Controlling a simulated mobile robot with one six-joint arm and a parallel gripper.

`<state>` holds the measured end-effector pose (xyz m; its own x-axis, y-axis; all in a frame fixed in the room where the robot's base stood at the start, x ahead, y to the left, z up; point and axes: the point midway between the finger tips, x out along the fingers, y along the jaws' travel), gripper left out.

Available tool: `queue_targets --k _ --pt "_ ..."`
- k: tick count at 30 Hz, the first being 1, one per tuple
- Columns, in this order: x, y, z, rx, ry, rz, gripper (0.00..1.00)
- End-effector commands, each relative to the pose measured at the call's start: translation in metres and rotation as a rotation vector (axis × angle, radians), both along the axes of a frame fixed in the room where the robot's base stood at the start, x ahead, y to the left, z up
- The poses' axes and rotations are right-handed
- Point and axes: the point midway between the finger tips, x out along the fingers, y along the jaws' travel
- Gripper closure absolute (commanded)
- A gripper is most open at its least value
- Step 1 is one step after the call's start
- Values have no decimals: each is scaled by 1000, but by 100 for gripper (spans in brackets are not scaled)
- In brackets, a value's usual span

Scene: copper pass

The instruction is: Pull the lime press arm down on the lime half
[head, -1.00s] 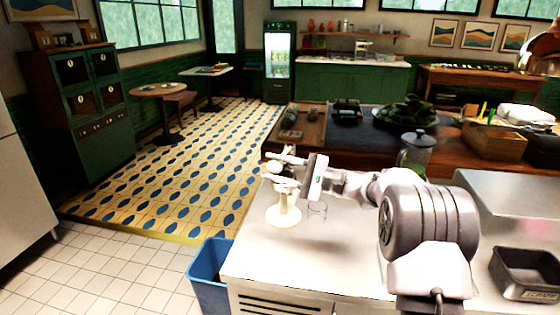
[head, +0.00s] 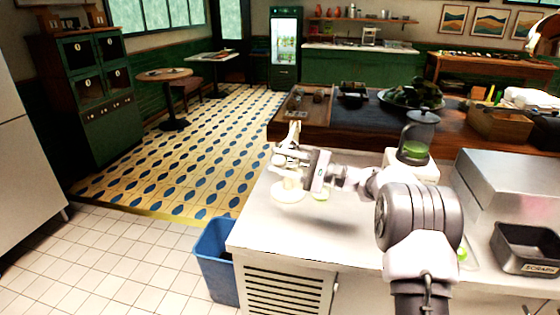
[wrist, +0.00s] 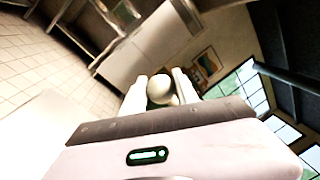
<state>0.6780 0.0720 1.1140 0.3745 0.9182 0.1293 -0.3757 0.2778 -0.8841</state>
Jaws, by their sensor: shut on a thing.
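The cream lime press (head: 288,192) stands on the near left part of the pale worktop. My gripper (head: 288,158) is above its base, with the fingers pointing left. In the wrist view my gripper (wrist: 160,96) has its two pale fingers closed on either side of a round cream knob (wrist: 161,87), which looks like the end of the press arm. A cream piece (head: 294,132) sticks up just behind the gripper. The lime half cannot be made out.
A blender with green contents (head: 416,145) stands behind my arm. A blue bin (head: 217,262) is on the floor by the worktop's left end. A steel box (head: 510,185) and a dark tray (head: 528,246) are at right. The worktop's front left is clear.

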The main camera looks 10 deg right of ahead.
Motion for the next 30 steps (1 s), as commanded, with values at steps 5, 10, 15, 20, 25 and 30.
queue_targets --k 5,10,15,20,25,30 --pt "0 0 -1 -1 2 -1 43" --pt "0 0 -1 -1 1 0 43" --pt "-1 -4 -1 -1 1 -2 43" --pt "-12 -33 -2 -1 2 -5 43" --pt "-33 -83 -9 0 2 -6 43" --pt "-52 -129 -16 1 1 -4 43"
